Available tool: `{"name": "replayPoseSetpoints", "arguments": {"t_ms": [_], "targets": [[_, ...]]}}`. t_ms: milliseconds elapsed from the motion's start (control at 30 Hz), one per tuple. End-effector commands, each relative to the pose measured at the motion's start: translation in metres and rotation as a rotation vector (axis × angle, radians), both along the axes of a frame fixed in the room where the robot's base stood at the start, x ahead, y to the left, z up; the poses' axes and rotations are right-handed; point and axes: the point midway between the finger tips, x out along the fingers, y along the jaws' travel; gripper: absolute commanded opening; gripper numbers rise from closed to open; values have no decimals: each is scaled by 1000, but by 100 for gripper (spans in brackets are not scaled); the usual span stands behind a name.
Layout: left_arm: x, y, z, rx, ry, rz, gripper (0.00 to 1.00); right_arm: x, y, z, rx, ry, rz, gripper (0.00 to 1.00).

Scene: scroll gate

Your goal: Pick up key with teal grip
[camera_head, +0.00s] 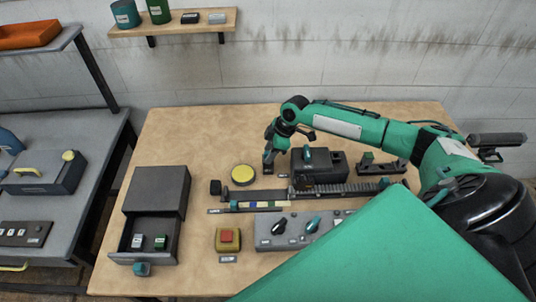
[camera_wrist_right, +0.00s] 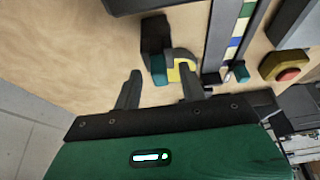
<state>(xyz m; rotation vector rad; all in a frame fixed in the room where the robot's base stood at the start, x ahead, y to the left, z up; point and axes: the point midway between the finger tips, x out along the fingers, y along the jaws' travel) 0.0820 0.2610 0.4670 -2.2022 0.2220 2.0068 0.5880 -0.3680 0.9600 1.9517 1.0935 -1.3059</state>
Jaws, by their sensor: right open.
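A teal grip (camera_wrist_right: 158,70), seemingly the key's, shows against a dark block (camera_wrist_right: 154,32) in the right wrist view. It lies ahead of and between the two fingers of my right gripper (camera_wrist_right: 160,88), which is open and empty. I cannot tell how the key sits in the block. In the head view, my right gripper (camera_head: 270,150) is low over the back middle of the table, behind the yellow disc. There the gripper hides the teal grip, or it is too small to make out. My left gripper is not in view.
A black box (camera_head: 320,167) with a teal part on top stands close right of the gripper. A yellow disc (camera_head: 243,175), a slotted rail (camera_head: 255,193), a red button (camera_head: 227,238), a knob panel (camera_head: 290,236) and an open drawer (camera_head: 145,238) are nearby. The table's back left is clear.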

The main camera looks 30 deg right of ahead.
Motion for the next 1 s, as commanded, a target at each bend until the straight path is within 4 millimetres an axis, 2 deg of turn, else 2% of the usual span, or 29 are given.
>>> {"name": "replayPoseSetpoints", "arguments": {"t_ms": [67, 200, 267, 300, 567, 733, 867, 1000], "targets": [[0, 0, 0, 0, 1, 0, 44, 0, 0, 0, 0, 0, 0, 42], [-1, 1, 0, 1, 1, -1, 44, 0, 0, 0, 0, 0, 0, 14], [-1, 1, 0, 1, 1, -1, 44, 0, 0, 0, 0, 0, 0, 3], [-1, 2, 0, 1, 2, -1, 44, 0, 0, 0, 0, 0, 0, 0], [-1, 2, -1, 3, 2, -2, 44, 0, 0, 1, 1, -1, 0, 0], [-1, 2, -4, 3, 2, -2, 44, 1, 0, 8, 2, -3, -2, 0], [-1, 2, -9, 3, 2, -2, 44, 2, 0, 24, 1, -6, 0, 0], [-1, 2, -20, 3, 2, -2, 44, 2, 0, 53, 0, -8, 1, 0]]}}
